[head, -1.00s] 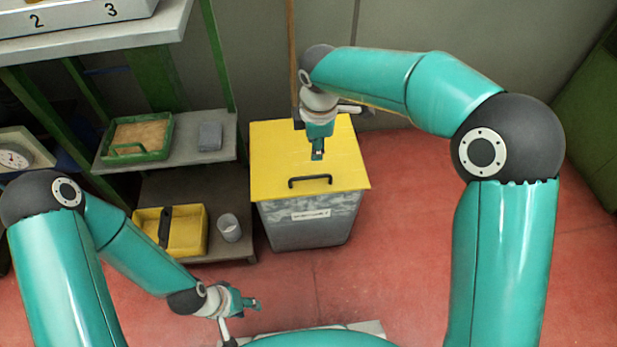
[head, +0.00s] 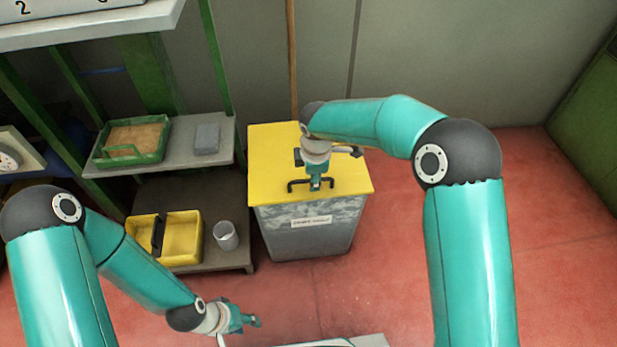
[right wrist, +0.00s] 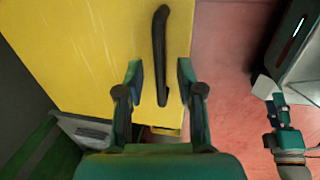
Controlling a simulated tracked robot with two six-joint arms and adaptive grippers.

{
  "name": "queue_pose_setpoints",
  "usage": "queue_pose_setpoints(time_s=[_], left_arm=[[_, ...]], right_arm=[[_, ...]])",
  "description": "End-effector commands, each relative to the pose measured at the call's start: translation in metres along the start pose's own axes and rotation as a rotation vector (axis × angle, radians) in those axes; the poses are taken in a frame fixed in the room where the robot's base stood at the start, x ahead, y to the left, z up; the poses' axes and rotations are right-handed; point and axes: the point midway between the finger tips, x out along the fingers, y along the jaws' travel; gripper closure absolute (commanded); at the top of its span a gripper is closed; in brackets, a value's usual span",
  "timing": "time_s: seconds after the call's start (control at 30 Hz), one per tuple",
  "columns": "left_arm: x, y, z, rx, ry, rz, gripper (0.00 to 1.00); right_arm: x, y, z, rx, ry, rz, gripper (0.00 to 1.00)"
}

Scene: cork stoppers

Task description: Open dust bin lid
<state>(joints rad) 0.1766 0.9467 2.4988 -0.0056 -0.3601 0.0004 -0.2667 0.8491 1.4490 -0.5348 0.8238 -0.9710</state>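The dust bin (head: 310,232) is a grey box with a white label on its front. Its yellow lid (head: 275,150) lies flat on top, shut. A black bar handle (right wrist: 159,45) sits near the lid's front edge.
A shelf left of the bin holds a green tray (head: 103,154) and a grey block (head: 207,139). A wall is behind the bin. The red floor (head: 390,260) to its right is clear.

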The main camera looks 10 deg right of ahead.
Motion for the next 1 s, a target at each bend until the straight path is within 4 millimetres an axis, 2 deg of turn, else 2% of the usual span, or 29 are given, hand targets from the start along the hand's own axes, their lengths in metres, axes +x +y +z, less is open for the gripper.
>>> queue_pose_setpoints(time_s=[0.17, 0.4, 0.7, 0.73, 0.8, 1.0], left_arm=[[0.000, 0.000, 0.000, 0.000, 0.000, 0.000, 0.60], [0.000, 0.000, 0.000, 0.000, 0.000, 0.000, 0.60], [0.000, 0.000, 0.000, 0.000, 0.000, 0.000, 0.60], [0.000, 0.001, 0.001, 0.003, -0.002, 0.000, 0.60], [-0.001, 0.000, 0.000, 0.000, 0.000, 0.000, 0.60], [-0.014, 0.005, 0.000, 0.000, 0.000, 0.000, 0.60]], right_arm=[[0.000, 0.000, 0.000, 0.001, 0.000, 0.000, 0.63], [0.000, 0.000, 0.001, 0.001, 0.000, 0.000, 1.00], [-0.001, 0.000, 0.001, 0.001, 0.000, 0.000, 1.00], [0.000, 0.000, -0.016, -0.004, 0.001, 0.001, 1.00], [-0.002, 0.000, -0.007, 0.000, 0.003, 0.001, 1.00], [-0.014, 0.005, -0.001, 0.002, 0.003, 0.002, 1.00]])
